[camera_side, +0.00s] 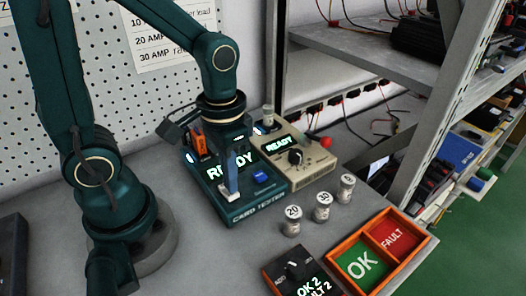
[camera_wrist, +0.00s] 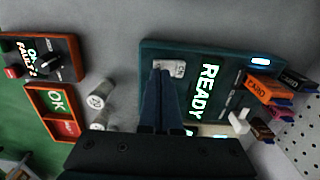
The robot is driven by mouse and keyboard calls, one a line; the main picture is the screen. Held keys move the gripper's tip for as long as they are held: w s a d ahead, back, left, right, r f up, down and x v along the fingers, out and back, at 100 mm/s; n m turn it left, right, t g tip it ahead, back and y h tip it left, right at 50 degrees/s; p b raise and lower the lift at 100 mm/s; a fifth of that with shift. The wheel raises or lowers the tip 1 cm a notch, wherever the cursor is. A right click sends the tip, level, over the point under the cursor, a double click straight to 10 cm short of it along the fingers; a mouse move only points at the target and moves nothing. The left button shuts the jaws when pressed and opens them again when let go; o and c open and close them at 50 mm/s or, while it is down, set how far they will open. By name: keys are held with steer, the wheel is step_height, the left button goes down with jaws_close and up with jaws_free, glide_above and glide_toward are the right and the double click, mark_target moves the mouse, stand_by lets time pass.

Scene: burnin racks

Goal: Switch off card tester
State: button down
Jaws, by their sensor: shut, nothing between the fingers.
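The card tester (camera_side: 275,192) is a teal box on the bench in the side view, its display reading READY. It also shows in the wrist view (camera_wrist: 228,62), with READY lit. A pale switch plate (camera_wrist: 168,67) with small lettering is at its edge there; the fingers partly cover it, so I cannot tell the lever's position. My gripper (camera_side: 231,196) points down over the tester's front part, fingers shut and empty. In the wrist view the fingertips (camera_wrist: 160,74) are at the switch plate; contact is unclear. A blue part (camera_side: 261,177) sits right of the fingers in the side view.
Several cards (camera_wrist: 268,88) stand at the card tester's far end. Labelled cylinders (camera_side: 323,207), an OK/FAULT tray (camera_side: 338,252) and a counter box (camera_side: 283,270) are in front. Shelving stands right.

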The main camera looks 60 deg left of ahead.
steer(key=shift+f, duration=0.65)
stand_by(0.3)
steer(key=shift+r, duration=3.55)
steer(key=r+t, duration=0.1)
steer(key=t, duration=0.1)
steer(key=s+r+t, duration=0.2)
steer(key=t, duration=0.1)
steer(key=shift+s+d+r+t, duration=0.1)
steer(key=shift+d+r+t, duration=0.05)
steer(key=shift+t, duration=0.15)
